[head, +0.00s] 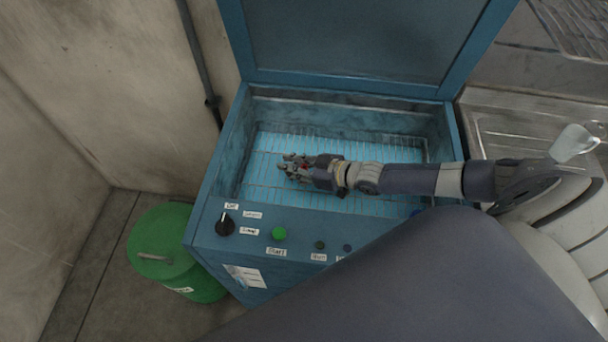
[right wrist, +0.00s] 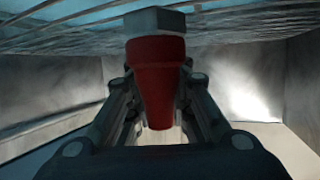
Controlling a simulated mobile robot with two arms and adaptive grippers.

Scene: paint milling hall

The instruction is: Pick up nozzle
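The nozzle (right wrist: 156,75) fills the middle of the right wrist view, with a red tapered body and a grey hexagonal end. In the head view only a small red bit of it (head: 305,166) shows among the fingers. My right gripper (head: 292,166) is inside the blue box, low over the wire rack. In the right wrist view its fingers close in against both sides of the red body, and the fingertips are partly hidden behind it. The grey end is close to the rack; whether it touches cannot be told. My left gripper is not in view.
The blue box (head: 214,185) has walls around the wire rack (head: 262,192) and a raised lid (head: 350,40). Its front panel carries a knob and buttons. A green lidded bin (head: 165,235) stands at left. A steel sink top (head: 500,120) with a pale cup (head: 572,143) is at right.

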